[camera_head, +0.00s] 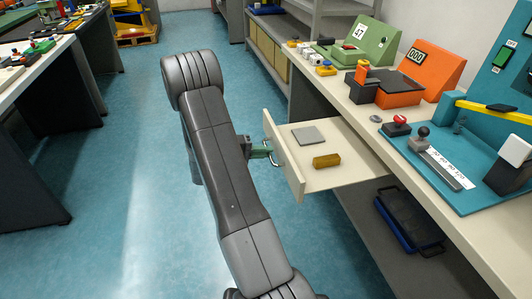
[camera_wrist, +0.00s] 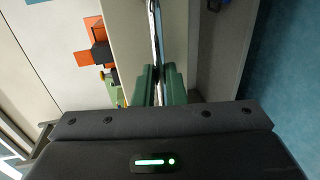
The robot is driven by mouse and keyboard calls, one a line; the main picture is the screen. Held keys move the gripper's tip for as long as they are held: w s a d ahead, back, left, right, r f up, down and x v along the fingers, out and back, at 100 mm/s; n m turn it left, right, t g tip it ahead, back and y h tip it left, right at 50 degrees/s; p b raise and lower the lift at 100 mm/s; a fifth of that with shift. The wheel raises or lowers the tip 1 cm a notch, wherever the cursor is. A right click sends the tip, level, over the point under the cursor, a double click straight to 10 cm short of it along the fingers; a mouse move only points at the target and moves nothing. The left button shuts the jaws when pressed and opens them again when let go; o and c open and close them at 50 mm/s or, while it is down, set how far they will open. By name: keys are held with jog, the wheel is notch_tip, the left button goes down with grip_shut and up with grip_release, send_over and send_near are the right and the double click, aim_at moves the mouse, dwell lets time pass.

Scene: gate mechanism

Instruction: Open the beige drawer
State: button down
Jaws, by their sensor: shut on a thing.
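The beige drawer (camera_head: 290,174) stands pulled well out from under the workbench, its inside in view from above. A grey flat plate (camera_head: 309,135) and a yellow-brown block (camera_head: 326,161) lie in it. My gripper (camera_head: 268,150) is at the outer face of the drawer front, with green fingers shut on its metal handle. The handle is mostly hidden by the fingers in the head view. In the wrist view my green fingers (camera_wrist: 160,84) close around the thin metal handle bar (camera_wrist: 155,38).
The workbench (camera_head: 345,97) on the right carries a green device (camera_head: 370,45), an orange device (camera_head: 428,72) and a teal panel (camera_head: 440,165) with levers. A dark blue crate (camera_head: 402,225) sits on the shelf below. The blue floor left of the drawer is clear.

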jog(key=c, duration=1.5)
grip_release()
jog(key=v, duration=1.3)
jog(key=shift+s+a+p, duration=0.1)
jog(key=shift+a+p, duration=0.2)
jog(key=shift+a, duration=0.1)
jog(key=x, duration=1.4)
jog(key=shift+d+r, duration=0.1)
jog(key=shift+d, duration=0.05)
